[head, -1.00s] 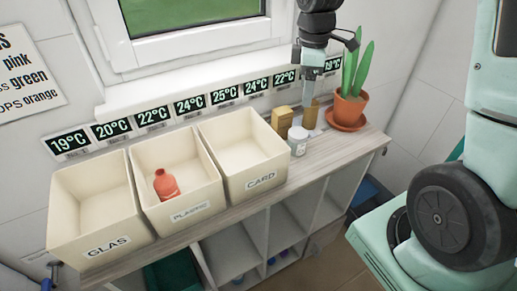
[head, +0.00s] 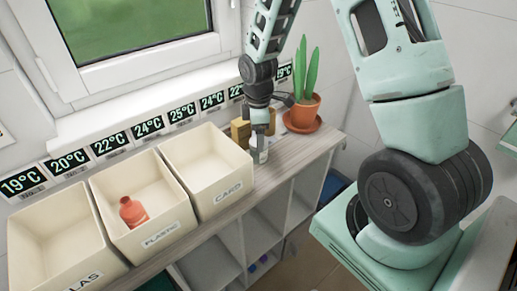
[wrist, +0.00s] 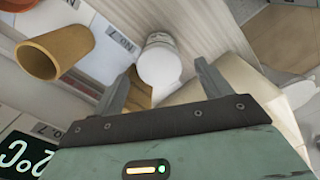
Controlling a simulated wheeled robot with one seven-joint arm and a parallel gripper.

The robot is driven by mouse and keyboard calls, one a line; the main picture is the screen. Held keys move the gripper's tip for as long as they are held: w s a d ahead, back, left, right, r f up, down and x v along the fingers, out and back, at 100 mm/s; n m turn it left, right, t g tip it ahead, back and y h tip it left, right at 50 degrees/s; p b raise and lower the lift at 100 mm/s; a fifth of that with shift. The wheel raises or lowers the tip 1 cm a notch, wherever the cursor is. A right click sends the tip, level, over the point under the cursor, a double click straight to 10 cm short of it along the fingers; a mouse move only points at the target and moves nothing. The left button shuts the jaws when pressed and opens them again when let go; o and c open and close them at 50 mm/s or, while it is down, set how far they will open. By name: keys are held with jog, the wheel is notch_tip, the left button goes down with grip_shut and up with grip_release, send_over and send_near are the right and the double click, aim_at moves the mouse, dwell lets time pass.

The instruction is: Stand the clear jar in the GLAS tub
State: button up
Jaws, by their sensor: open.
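The clear jar (head: 260,156), with a pale lid, stands on the shelf top just right of the CARD tub. In the wrist view its round lid (wrist: 160,64) lies ahead of my gripper, in line with the gap between the fingers. My gripper (head: 261,137) points down just over the jar, partly hiding it. In the wrist view my gripper (wrist: 165,66) is open with its fingers apart; I cannot tell how far down they reach beside the jar. The GLAS tub (head: 97,240) is at the far left and its visible inside is empty.
The PLASTIC tub (head: 185,212) holds a red bottle (head: 133,211). The CARD tub (head: 243,178) looks empty. A brown box (head: 240,132) stands behind the jar, and a brown tube (wrist: 55,47) shows in the wrist view. A potted cactus (head: 301,112) stands right.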

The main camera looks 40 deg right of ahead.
jog(key=shift+d+f+p, duration=0.1)
jog(key=shift+f+p, duration=0.6)
jog(key=shift+f, duration=1.65)
jog(key=c, duration=1.2)
